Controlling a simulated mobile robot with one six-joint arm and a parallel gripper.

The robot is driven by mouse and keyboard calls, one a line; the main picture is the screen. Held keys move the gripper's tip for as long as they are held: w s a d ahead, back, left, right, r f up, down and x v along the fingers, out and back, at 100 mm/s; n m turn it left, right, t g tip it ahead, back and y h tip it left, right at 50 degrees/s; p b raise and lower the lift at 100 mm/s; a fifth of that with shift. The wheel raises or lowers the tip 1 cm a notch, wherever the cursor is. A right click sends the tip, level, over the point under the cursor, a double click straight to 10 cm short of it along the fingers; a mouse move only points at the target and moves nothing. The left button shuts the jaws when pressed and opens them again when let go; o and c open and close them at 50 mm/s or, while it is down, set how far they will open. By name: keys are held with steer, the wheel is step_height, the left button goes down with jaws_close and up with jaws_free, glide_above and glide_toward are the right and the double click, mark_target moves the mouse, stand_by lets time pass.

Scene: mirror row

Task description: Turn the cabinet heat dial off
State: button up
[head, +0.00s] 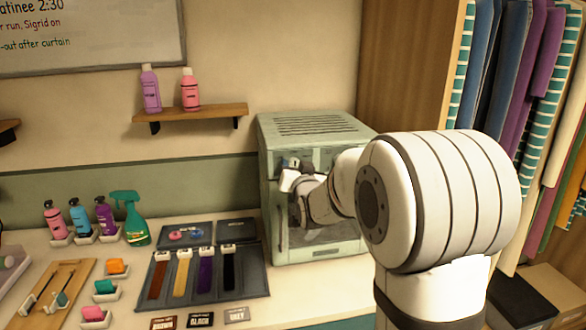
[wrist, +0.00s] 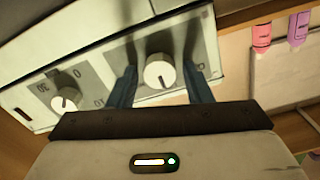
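The pale green cabinet (head: 268,150) stands on the counter against the wall, its front panel partly hidden by my arm. In the wrist view its panel carries two round white dials. One dial (wrist: 159,70) sits between my gripper's two fingers (wrist: 160,88), with a narrow gap on each side. Its dark pointer mark faces the bottom of the picture. The other dial (wrist: 65,99) is to the left, with numbers around it, including 30, 0 and 10. No name is readable on either dial. In the head view my gripper (head: 289,168) is at the upper front of the cabinet.
A tray of coloured strips (head: 204,275) lies on the counter left of the cabinet. A green spray bottle (head: 133,215) and several small bottles stand further left. A wall shelf (head: 190,113) holds two bottles. Hanging fabrics (head: 510,75) are at the right.

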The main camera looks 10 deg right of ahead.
steer(key=c, duration=0.7)
steer(key=shift+a, duration=0.2)
steer(key=shift+c, duration=0.4)
steer(key=shift+d, duration=0.2)
steer(key=shift+f+n+b, duration=0.1)
steer(key=shift+n+b, duration=0.3)
steer(key=shift+b, duration=0.5)
steer(key=shift+n+b, duration=5.5)
steer(key=shift+b, duration=1.85)
steer(key=shift+r, duration=0.2)
